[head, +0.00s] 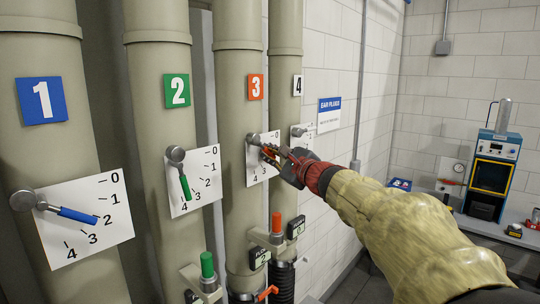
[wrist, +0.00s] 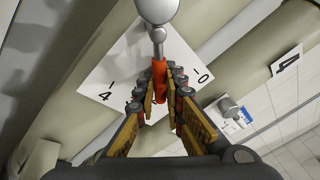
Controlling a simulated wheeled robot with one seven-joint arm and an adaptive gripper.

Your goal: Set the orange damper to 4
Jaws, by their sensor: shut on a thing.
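The orange damper is a grey lever with an orange handle (head: 268,153) on the pipe marked with an orange 3 (head: 255,87). Its round grey pivot (head: 252,139) sits at the upper left of a white scale plate (head: 251,169). My gripper (head: 270,154) is shut on the orange handle, which also shows in the wrist view (wrist: 160,72) between the fingers (wrist: 163,88). The handle slants down to the right from the pivot, between the 0 and the 4. My fingers hide the middle of the scale, so the exact mark cannot be told.
The blue damper (head: 75,215) and the green damper (head: 184,186) stand on pipes to the left. Another damper (head: 298,131) is close on the right, on pipe 4. Red (head: 276,224) and green (head: 207,265) valve handles stand below. A bench with a blue machine (head: 493,170) is far right.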

